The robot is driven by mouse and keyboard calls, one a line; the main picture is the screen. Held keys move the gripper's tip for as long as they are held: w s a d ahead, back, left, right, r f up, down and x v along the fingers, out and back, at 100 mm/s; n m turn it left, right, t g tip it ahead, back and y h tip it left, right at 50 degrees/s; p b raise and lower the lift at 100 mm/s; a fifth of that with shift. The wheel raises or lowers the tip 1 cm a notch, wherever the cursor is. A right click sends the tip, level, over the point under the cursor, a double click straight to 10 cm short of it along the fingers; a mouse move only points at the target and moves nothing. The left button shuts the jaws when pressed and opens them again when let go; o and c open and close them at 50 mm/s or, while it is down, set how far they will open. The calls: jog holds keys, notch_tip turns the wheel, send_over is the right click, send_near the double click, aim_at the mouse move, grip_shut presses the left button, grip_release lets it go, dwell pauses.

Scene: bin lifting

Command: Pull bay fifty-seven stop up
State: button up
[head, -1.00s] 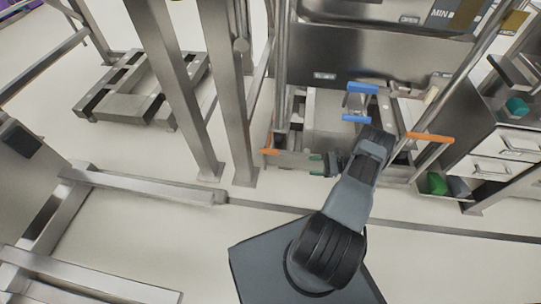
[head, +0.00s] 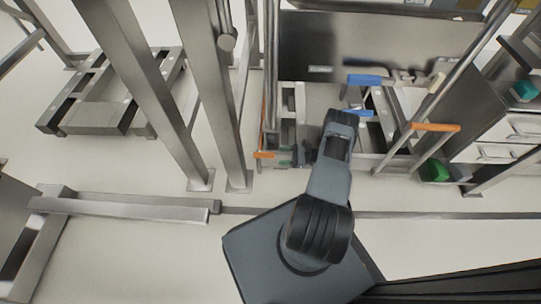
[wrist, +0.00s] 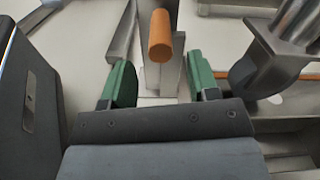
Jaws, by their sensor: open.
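An orange handle (head: 264,155) juts out low at the left front of the metal lift frame. It also shows in the wrist view (wrist: 160,36), end on, in line with the gap between my fingers. A second orange handle (head: 436,127) is at the right of the frame. No bay number is readable, so I cannot tell which is fifty-seven. My gripper (wrist: 158,68) is open with green fingers, one to each side of the left handle's line. In the head view it (head: 286,157) is small and just right of that handle. No contact is visible.
Blue handles (head: 364,80) sit above the frame's middle. Steel posts (head: 215,100) stand close to the left. A drawer unit (head: 510,128) and a green block (head: 434,170) are at the right. A low rail (head: 125,208) lies on the floor at the left.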

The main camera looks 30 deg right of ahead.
aim_at(271, 155)
jog(key=shift+b+x, duration=0.35)
jog(key=shift+x, duration=2.4)
grip_shut()
